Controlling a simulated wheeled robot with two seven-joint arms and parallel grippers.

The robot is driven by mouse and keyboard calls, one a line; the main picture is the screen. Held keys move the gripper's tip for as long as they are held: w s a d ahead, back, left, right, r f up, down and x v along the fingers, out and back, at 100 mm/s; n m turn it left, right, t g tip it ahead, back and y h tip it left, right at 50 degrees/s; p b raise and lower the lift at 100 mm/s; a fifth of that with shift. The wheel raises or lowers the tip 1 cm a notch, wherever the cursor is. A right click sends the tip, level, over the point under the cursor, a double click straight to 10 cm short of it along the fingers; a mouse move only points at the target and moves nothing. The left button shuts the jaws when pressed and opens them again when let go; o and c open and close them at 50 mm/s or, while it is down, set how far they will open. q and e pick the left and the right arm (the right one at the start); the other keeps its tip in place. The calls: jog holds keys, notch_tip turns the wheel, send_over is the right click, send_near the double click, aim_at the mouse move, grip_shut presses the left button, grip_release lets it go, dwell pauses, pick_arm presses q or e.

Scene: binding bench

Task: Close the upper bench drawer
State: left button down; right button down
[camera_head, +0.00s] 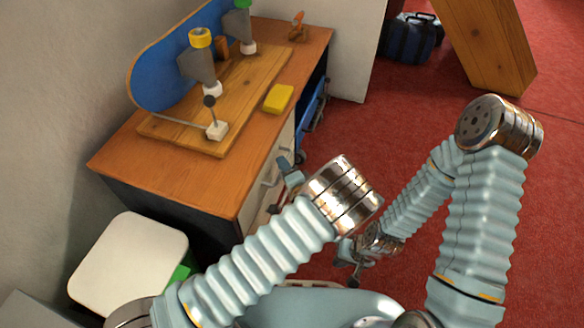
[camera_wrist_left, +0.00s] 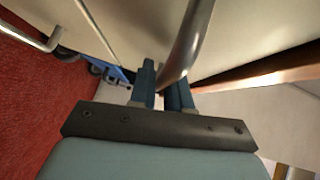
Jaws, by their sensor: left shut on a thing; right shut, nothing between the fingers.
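The bench's pale drawer front (camera_head: 264,196) is on its right-hand face, below the wooden top, with a metal bar handle (camera_head: 269,171). My left gripper (camera_head: 280,184) is at this face, partly hidden by my own wrist. In the left wrist view, my left gripper (camera_wrist_left: 162,88) is shut on a curved metal handle (camera_wrist_left: 192,38), which passes between its fingers in front of a pale panel (camera_wrist_left: 250,30). How far the upper drawer stands out cannot be told. My right gripper (camera_head: 350,262) is shut and empty, low over the floor, away from the bench.
On the bench (camera_head: 120,157) stand a wooden board, a blue panel (camera_head: 160,70), clamp-like fittings and a yellow block (camera_head: 279,98). A white-topped stool (camera_head: 130,262) is near its front left. A blue wheeled item (camera_head: 313,105) stands beyond the drawers. Red floor (camera_head: 400,130) is open to the right.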

pick_arm(q)
jog(key=c, duration=1.2)
grip_release()
jog(key=shift+a, duration=0.3)
jog(key=shift+d, duration=0.1)
